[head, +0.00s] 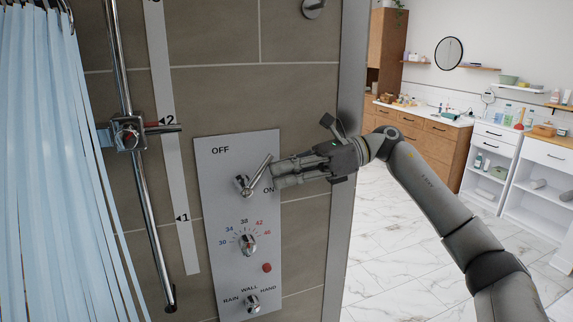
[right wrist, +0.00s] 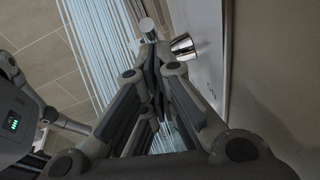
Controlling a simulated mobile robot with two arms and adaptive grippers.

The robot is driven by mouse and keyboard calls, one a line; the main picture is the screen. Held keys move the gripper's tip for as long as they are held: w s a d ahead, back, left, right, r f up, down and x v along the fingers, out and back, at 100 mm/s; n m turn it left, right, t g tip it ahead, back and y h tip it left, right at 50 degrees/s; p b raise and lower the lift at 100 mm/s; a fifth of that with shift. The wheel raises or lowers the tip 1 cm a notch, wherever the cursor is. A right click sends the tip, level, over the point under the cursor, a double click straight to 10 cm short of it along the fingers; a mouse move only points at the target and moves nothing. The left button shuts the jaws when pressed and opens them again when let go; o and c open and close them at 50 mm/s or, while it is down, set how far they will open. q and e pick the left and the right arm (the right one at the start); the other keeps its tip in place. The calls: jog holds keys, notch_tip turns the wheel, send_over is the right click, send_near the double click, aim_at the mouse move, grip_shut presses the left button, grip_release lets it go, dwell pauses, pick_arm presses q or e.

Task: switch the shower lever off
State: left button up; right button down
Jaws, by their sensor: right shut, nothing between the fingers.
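The shower lever (head: 257,175) is a chrome handle on the upper part of the grey control panel (head: 218,195). It slants up and to the right from its round base, between the OFF mark at upper left and the ON mark at right. My right gripper (head: 275,175) is shut and empty, its fingertips close beside the lever on the right, over the ON mark. I cannot tell whether they touch it. In the right wrist view, the shut fingers (right wrist: 153,65) point toward chrome fittings on the panel.
Below the lever are a temperature dial (head: 248,244), a red button (head: 267,268) and a RAIN/WALL/HAND selector (head: 252,302). A chrome rail (head: 125,90) with a bracket and a blue curtain (head: 55,160) stand at left.

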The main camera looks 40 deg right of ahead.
aim_at(268, 158)
jog(key=a+r+h+p, duration=0.1)
jog(key=r+g+h+p, duration=0.1)
jog(key=p, duration=0.1)
jog(key=shift+w+a+r+p, duration=0.15)
jog(key=shift+a+r+p, duration=0.15)
jog(key=shift+a+r, duration=0.1)
pick_arm(q)
jog(key=shift+r, duration=2.65)
pick_arm(e)
jog(key=shift+w+a+r, duration=0.2)
jog(key=shift+a+r, duration=0.2)
jog(key=shift+a, duration=0.25)
pick_arm(q)
jog(key=shift+f, duration=0.1)
